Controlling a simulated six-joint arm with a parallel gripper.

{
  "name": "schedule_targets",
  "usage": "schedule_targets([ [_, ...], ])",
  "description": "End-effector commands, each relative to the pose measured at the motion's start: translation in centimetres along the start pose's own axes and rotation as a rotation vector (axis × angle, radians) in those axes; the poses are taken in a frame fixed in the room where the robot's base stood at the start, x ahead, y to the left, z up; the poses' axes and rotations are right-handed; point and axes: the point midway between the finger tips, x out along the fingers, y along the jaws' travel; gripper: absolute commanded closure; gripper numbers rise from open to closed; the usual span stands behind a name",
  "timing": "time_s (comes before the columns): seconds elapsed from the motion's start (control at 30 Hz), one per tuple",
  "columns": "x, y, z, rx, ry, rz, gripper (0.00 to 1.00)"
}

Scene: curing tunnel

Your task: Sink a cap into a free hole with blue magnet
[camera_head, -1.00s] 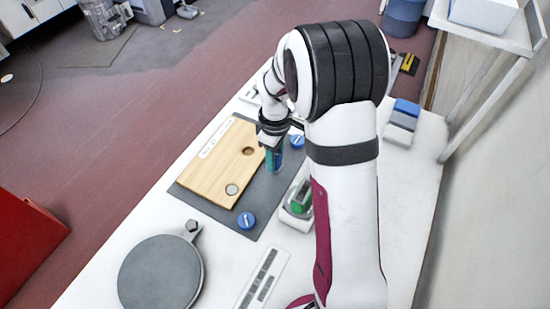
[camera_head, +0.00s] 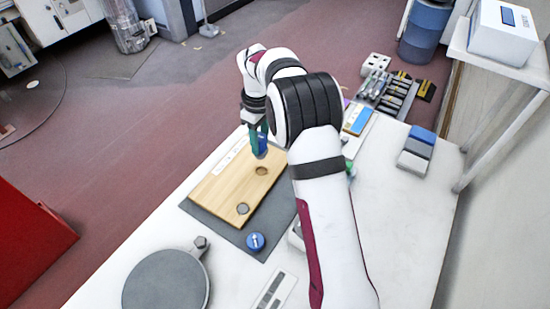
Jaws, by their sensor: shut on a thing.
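A wooden board (camera_head: 222,190) lies on a dark grey mat (camera_head: 206,213). It has a dark round hole (camera_head: 262,171) near its far right side and a grey round disc or filled hole (camera_head: 242,208) near its front. My gripper (camera_head: 260,150) is above the far part of the board, just behind the dark hole. It is shut on a blue piece (camera_head: 263,142), which seems to be a cap; the teal fingers partly hide it. Another blue cap (camera_head: 255,241) with a white mark lies on the mat in front of the board. Any magnet colour in the holes cannot be made out.
A round grey plate (camera_head: 166,283) stands at front left of the white table. A stacked blue-and-grey block (camera_head: 416,148) and a rack of small parts (camera_head: 387,95) lie to the right. My arm covers the area right of the mat.

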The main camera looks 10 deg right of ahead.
Motion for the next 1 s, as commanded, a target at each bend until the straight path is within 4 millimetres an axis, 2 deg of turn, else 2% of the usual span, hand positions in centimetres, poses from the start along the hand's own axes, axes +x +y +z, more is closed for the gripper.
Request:
schedule_targets([
  [0.17,0.7,0.0,-0.1,0.001,-0.001,-0.001,1.0],
  [0.4,3.9,0.0,0.0,0.001,-0.001,-0.001,1.0],
  [0.6,5.8,0.0,0.0,0.001,0.0,-0.001,1.0],
  [1.0,6.4,0.1,0.0,0.001,0.001,0.001,1.0],
])
